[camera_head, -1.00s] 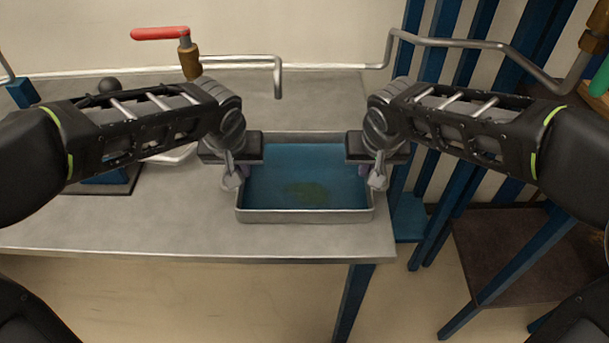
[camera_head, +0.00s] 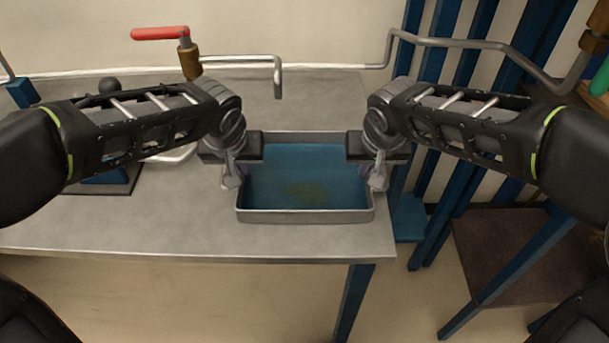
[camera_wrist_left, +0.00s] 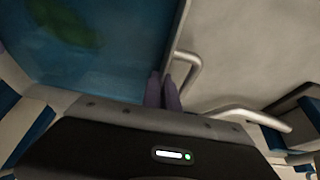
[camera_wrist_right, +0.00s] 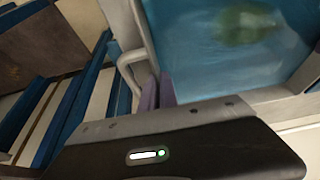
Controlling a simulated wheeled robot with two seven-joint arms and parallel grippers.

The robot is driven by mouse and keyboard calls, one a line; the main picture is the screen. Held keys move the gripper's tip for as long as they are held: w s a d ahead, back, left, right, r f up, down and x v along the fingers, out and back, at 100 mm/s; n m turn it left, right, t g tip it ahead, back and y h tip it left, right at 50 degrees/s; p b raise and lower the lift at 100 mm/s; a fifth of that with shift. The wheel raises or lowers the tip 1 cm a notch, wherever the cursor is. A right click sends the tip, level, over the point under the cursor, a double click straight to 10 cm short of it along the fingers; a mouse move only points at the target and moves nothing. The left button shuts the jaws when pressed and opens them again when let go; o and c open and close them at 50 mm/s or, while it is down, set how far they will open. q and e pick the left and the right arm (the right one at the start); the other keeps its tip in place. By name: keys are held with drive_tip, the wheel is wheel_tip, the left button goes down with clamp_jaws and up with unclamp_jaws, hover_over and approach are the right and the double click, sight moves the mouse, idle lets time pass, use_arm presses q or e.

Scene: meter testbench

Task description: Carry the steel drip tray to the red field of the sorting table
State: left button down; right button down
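The steel drip tray (camera_head: 304,215) is a shallow rectangular pan with blue inside and a greenish patch on its bottom. It is at the right end of the grey bench, level as far as I can see. My left gripper (camera_head: 238,175) is at its left side and my right gripper (camera_head: 371,175) at its right side. In the left wrist view, the purple fingers (camera_wrist_left: 162,91) are close together at the tray's side wall and handle. In the right wrist view, the fingers (camera_wrist_right: 158,92) are likewise closed at the opposite side. No red field shows.
The grey bench (camera_head: 180,225) has clear room left of the tray. A red-handled valve (camera_head: 160,33) and bent pipes (camera_head: 450,42) stand behind. Blue posts (camera_head: 440,200) and a lower dark brown table (camera_head: 520,250) are at the right, below bench height.

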use_arm(q)
drive_tip(key=shift+r, duration=0.1)
use_arm(e)
drive_tip(key=shift+r, duration=0.1)
